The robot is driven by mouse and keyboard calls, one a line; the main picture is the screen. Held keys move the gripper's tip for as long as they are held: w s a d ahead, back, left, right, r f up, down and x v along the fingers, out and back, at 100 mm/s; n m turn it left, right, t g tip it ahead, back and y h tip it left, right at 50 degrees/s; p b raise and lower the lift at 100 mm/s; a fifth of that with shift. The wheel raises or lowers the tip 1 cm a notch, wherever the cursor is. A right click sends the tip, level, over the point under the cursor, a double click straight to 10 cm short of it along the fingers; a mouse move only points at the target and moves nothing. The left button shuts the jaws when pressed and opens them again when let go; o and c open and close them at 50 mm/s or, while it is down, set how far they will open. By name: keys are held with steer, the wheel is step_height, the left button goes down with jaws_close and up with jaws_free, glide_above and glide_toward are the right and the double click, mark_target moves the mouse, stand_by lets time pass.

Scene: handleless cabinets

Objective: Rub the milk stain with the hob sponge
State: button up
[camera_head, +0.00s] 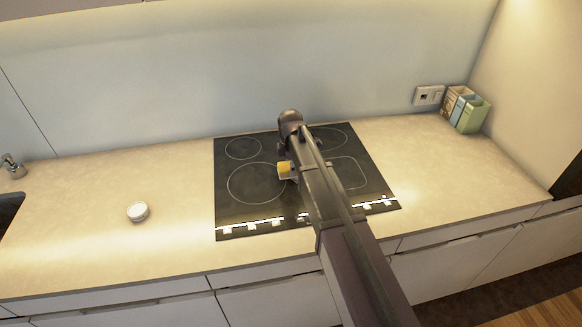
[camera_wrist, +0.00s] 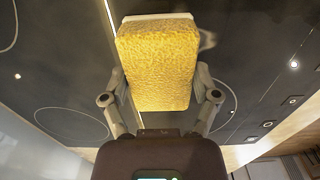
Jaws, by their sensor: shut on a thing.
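A yellow sponge (camera_wrist: 158,62) with a pale layer on its far side fills the upper middle of the wrist view. My gripper (camera_wrist: 160,95) is shut on it, one finger at each side. In the head view the sponge (camera_head: 284,167) shows as a small yellow block at my gripper (camera_head: 291,171), over the black hob (camera_head: 250,215). I cannot tell whether the sponge touches the glass.
A small round white object (camera_head: 138,211) stands on the counter (camera_head: 180,180) left of the hob. Several box-like containers (camera_head: 466,109) stand at the back right, near a wall socket (camera_head: 428,95). A tap (camera_head: 13,166) is at the far left. The counter right of the hob is clear.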

steer(key=shift+w+a, duration=0.2)
steer(key=shift+w, duration=0.5)
steer(key=shift+f, duration=0.1)
steer(key=shift+w+d, duration=0.1)
steer(key=shift+d, duration=0.05)
steer(key=shift+w+d, duration=0.25)
steer(key=shift+d, duration=0.65)
steer(key=shift+w+d, duration=0.25)
steer(key=shift+d, duration=0.65)
steer(key=shift+r+p, duration=3)
steer(key=shift+r, duration=0.1)
steer(key=shift+r, duration=0.1)
steer(key=shift+r+p, duration=1.4)
steer(key=shift+p, duration=0.15)
steer(key=shift+d, duration=0.1)
